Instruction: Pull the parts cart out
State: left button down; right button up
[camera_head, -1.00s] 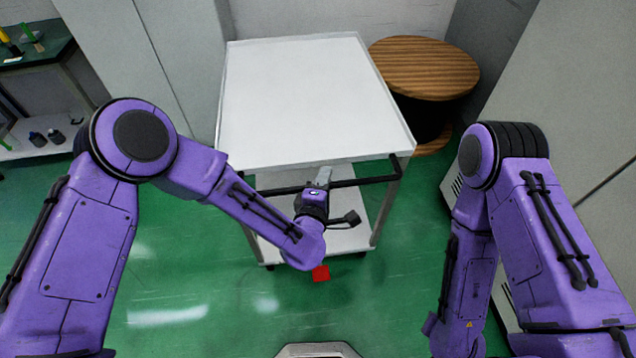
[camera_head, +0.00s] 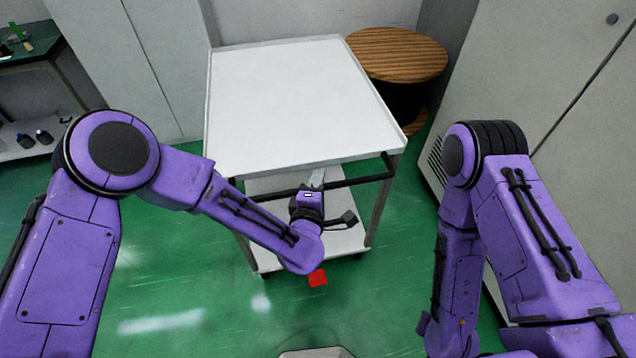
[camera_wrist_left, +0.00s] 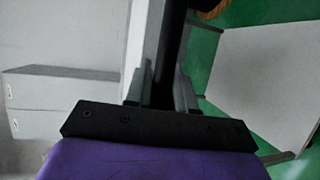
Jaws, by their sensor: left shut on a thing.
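The parts cart (camera_head: 290,100) is a white cart with a flat, empty top tray and a lower shelf (camera_head: 265,240). A black handle bar (camera_head: 360,180) runs along its near side below the top. My left gripper (camera_head: 316,180) is at the middle of this bar. In the left wrist view, its two fingers (camera_wrist_left: 162,88) are on either side of the dark bar (camera_wrist_left: 170,45), shut on it. My right arm is folded at the right of the head view, and its gripper is not in view.
A round wooden-topped spool (camera_head: 395,54) stands close behind the cart's right side. Grey cabinets stand at the right (camera_head: 550,90) and back left (camera_head: 150,60). A dark bench (camera_head: 30,50) is at far left. A red piece (camera_head: 318,278) lies on the green floor before the cart.

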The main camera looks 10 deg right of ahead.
pick_arm(q)
jog(key=c, duration=1.1)
grip_release()
jog(key=shift+o, duration=0.2)
jog(key=b+v, duration=0.1)
jog(key=v, duration=0.9)
jog(key=shift+s, duration=0.2)
jog(key=shift+a+r, duration=0.1)
